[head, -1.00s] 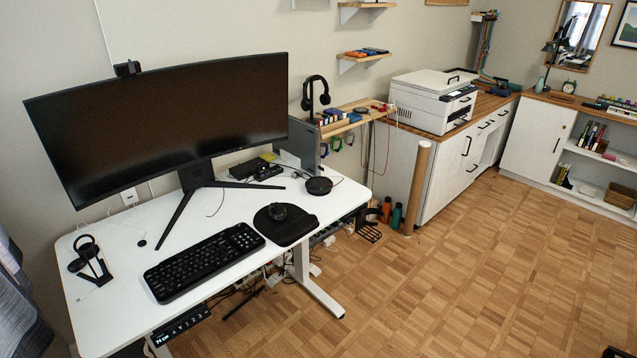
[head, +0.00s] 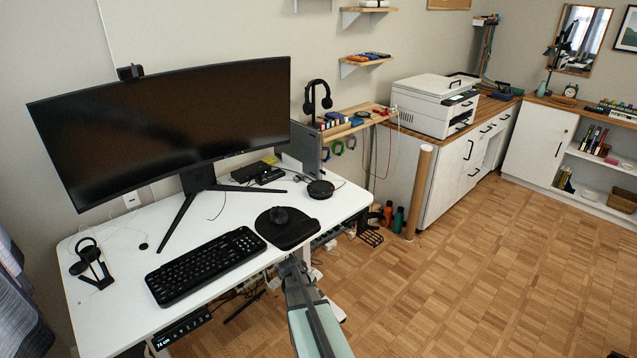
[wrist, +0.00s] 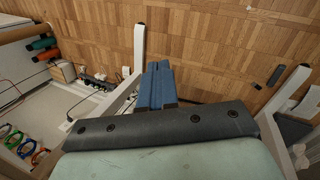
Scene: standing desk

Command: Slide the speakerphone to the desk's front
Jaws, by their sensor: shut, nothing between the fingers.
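The speakerphone (head: 319,189), a black round puck, lies on the white desk (head: 215,225) near its right end, right of the monitor stand's foot. A thin cable runs by it. My gripper (head: 288,262) shows in the head view just off the desk's front edge, below the mouse pad and well apart from the speakerphone. In the wrist view its blue fingers (wrist: 158,64) are together, with nothing between them, and point toward the floor and desk legs. I do not see the speakerphone in the wrist view.
The mouse (head: 279,215) on its black pad (head: 287,235) lies between my gripper and the speakerphone. The keyboard (head: 205,265) is left of the pad. A large monitor (head: 165,125) stands behind. Bare desk surrounds the speakerphone's front and right. Bottles (head: 397,220) stand on the floor.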

